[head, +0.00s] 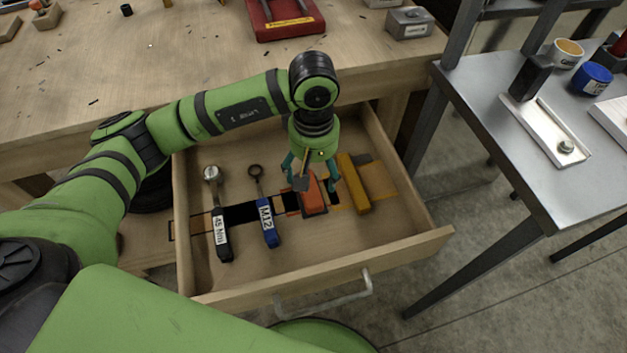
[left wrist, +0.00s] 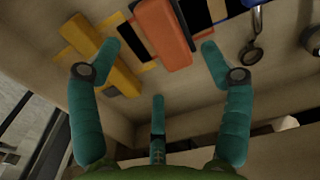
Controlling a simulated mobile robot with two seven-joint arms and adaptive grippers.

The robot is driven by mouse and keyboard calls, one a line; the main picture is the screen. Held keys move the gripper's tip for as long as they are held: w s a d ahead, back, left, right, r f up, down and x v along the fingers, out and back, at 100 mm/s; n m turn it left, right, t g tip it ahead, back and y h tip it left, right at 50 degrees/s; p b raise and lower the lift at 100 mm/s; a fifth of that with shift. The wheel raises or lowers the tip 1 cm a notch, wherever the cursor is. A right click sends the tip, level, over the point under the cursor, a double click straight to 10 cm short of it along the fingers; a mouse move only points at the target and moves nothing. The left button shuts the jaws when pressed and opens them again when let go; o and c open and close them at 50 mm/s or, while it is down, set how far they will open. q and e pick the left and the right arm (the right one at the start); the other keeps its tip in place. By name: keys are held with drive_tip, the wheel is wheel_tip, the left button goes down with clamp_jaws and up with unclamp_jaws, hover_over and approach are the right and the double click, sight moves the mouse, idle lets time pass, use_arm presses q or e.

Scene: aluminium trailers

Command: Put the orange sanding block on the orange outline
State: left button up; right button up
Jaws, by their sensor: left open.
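The orange sanding block (head: 313,194) lies in the open wooden drawer, between the blue-handled tool and the yellow bar. My left gripper (head: 312,180) is above it, with teal fingers open and spread around its near part. In the left wrist view the block (left wrist: 163,36) shows between the two front fingertips, with gaps on both sides, so it is not gripped. Thin orange outline (head: 291,203) and dark patches show on the drawer floor beside the block, which partly covers them. I cannot tell how exactly the block lies relative to the outline. My right gripper is not in view.
A yellow bar (head: 353,184) lies right of the block. A blue M12 wrench (head: 266,222) and a black-handled 45 Nm tool (head: 219,225) lie left of it. Drawer walls surround them, and the front wall (head: 330,268) has a metal handle. A metal table (head: 560,180) stands at right.

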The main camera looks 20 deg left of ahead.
sight(314, 187)
use_arm(q)
wheel_tip(314, 187, up, 6)
drive_tip(key=shift+r, duration=0.15)
idle(0.5)
